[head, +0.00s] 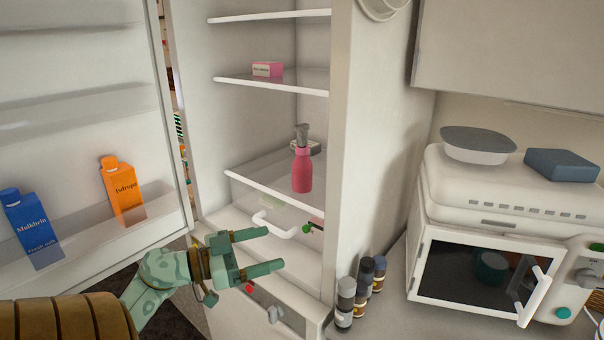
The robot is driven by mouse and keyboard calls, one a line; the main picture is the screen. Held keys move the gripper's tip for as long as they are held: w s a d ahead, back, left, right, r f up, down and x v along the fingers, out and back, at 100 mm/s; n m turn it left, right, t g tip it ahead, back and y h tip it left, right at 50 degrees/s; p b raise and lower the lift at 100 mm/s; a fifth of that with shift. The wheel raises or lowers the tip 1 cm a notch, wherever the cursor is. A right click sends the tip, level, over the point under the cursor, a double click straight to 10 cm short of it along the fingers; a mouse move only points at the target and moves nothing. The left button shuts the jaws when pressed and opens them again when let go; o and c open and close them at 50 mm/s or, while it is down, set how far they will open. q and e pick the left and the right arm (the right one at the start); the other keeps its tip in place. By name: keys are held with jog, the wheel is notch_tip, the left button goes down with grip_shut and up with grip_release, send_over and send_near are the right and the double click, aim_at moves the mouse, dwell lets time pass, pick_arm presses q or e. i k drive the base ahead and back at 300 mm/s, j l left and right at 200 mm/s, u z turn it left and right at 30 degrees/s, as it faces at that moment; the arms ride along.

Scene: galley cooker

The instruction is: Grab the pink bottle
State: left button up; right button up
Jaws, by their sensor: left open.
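The pink bottle (302,171) with a grey pump-like top stands upright on the lower glass shelf of the open fridge, near its front edge. My left gripper (275,250) is in front of the fridge, below and to the left of the bottle in the picture. Its fingers are apart, with no object between them, and it does not touch the bottle. My right gripper is not in view.
The fridge door (75,130) stands open at left, holding a blue carton (32,228) and an orange carton (123,190). A small pink box (267,69) sits on the shelf above. Several small jars (345,297) stand right of the fridge, beside a white microwave oven (500,222).

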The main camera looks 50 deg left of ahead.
aim_at(302, 165)
jog(key=i+j, duration=0.2)
jog(key=j, duration=0.2)
jog(key=i+j, duration=0.2)
jog(key=j, duration=0.2)
jog(key=i+j, duration=0.2)
jog(key=j, duration=0.2)
